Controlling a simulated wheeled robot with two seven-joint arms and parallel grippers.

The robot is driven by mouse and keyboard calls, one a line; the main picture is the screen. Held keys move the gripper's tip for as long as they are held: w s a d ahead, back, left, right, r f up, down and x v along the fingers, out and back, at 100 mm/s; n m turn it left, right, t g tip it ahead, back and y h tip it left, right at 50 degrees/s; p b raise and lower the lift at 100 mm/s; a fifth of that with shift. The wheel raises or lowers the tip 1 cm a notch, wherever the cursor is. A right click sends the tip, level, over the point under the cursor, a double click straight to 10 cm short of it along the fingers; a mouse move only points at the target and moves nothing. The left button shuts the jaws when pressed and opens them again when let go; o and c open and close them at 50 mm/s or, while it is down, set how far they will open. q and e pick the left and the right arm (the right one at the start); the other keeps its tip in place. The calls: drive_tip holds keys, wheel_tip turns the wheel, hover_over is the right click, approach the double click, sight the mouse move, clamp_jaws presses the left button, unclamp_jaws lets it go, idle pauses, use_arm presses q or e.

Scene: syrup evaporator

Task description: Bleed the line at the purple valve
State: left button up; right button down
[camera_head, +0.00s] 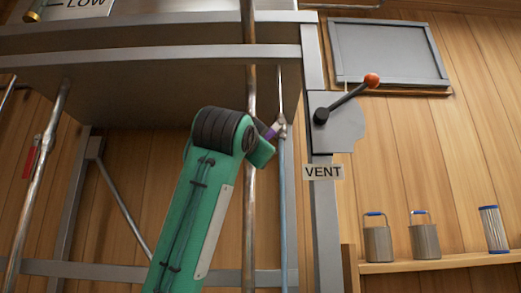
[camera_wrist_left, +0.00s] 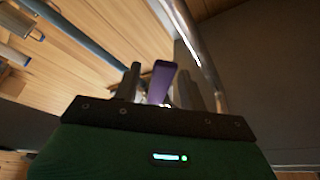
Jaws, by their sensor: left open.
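The purple valve handle (camera_head: 271,132) shows in the head view beside a thin vertical pipe, partly hidden by my green left arm. In the left wrist view the purple handle (camera_wrist_left: 161,80) stands between the two dark fingers of my left gripper (camera_wrist_left: 157,76). The fingers are apart, with the handle between them; I cannot tell whether either touches it. In the head view my left gripper's fingers are hidden behind the wrist. My right gripper is in neither view.
A lever with an orange knob (camera_head: 371,80) is on a grey plate above the VENT label (camera_head: 323,172), right of the valve. Metal pipes (camera_head: 249,215) run close to my arm. A grey pan (camera_head: 180,85) hangs above. A shelf (camera_head: 430,263) holds canisters at right.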

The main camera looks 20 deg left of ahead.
use_arm(q)
drive_tip(key=b+v, duration=0.5)
drive_tip(key=v, duration=0.7)
drive_tip(key=shift+w, duration=0.1)
idle(6.1)
drive_tip(key=shift+c, duration=1.4)
